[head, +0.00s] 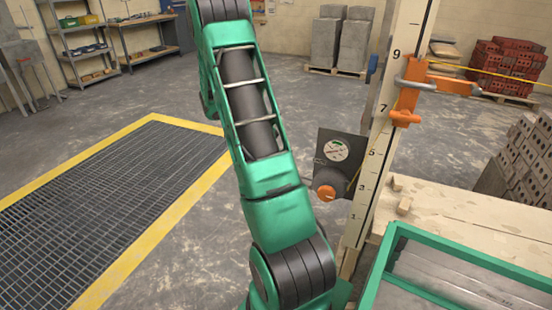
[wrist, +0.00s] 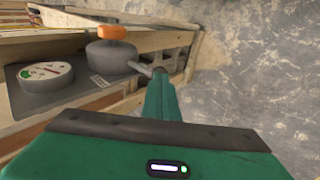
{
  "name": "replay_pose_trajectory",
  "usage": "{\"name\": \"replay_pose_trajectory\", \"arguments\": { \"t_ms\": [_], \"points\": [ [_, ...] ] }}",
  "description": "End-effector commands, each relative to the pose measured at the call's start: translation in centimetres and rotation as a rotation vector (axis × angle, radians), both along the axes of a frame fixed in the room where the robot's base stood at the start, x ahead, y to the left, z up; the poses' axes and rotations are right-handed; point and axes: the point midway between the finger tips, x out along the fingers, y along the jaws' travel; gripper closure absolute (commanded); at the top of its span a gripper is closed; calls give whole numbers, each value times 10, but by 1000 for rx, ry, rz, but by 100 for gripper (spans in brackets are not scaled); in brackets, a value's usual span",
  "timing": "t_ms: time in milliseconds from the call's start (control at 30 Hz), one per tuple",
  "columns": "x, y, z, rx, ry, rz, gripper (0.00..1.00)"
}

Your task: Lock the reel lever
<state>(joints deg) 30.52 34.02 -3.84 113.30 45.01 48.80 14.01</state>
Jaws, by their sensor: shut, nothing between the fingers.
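A dark panel (head: 343,150) with a round white dial (head: 338,150) is beside the numbered post. Below the dial a dark round housing carries an orange lever or knob (head: 327,193). In the wrist view the dial (wrist: 45,75) is at the left, and the orange lever (wrist: 112,33) tops the dark housing (wrist: 110,57). My gripper (wrist: 158,72) is shut and empty, its tip just right of the housing; I cannot tell whether it touches a small grey bar there. In the head view my gripper is hidden by my arm.
The numbered post (head: 390,110) holds an orange clamp (head: 408,95) with a grey bar. A yellow-edged floor grate (head: 110,200) lies left. Open floor shows beyond.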

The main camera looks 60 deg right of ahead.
Motion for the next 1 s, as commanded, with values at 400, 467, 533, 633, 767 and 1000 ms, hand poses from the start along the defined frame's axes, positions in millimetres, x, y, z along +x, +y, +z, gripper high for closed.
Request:
{"name": "replay_pose_trajectory", "arguments": {
  "t_ms": [400, 467, 533, 633, 767, 1000],
  "points": [
    [2, -4, -35, -45, 279, -8, 100],
    [2, -4, -40, -49, 315, -8, 100],
    [1, -5, -44, -57, 356, -9, 100],
    [0, -5, -42, -55, 349, -13, 100],
    [0, -5, -42, -55, 348, -13, 100],
    [1, -5, -36, -54, 346, -13, 100]
  ]
}}
